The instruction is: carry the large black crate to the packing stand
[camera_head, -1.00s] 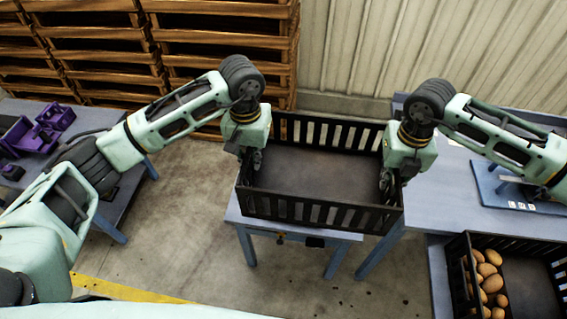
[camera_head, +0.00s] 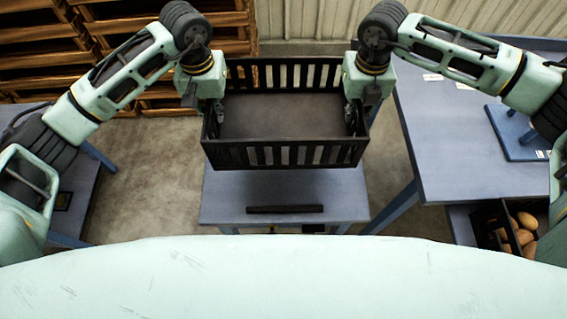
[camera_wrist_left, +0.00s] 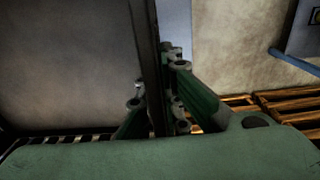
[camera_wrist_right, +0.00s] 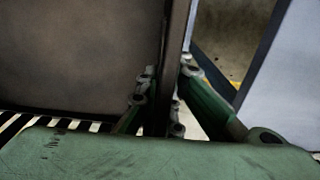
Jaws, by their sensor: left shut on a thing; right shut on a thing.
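The large black crate (camera_head: 284,157) is in the middle of the head view. It is empty, level, with slatted walls. My left gripper (camera_head: 207,103) is shut on its left wall, and my right gripper (camera_head: 359,104) is shut on its right wall. In the left wrist view the fingers sit either side of the crate wall (camera_wrist_left: 150,55); the right wrist view shows the same at the other wall (camera_wrist_right: 178,50). A small blue stand (camera_head: 230,190) is below and in front of the crate, which appears held above it. I cannot tell which table is the packing stand.
A dark bar (camera_head: 285,209) lies along the stand top. A larger blue table (camera_head: 440,140) is at right, with a blue board (camera_head: 520,135) on it. A crate of potatoes (camera_head: 517,233) sits low right. Wooden pallets (camera_head: 40,50) stand back left.

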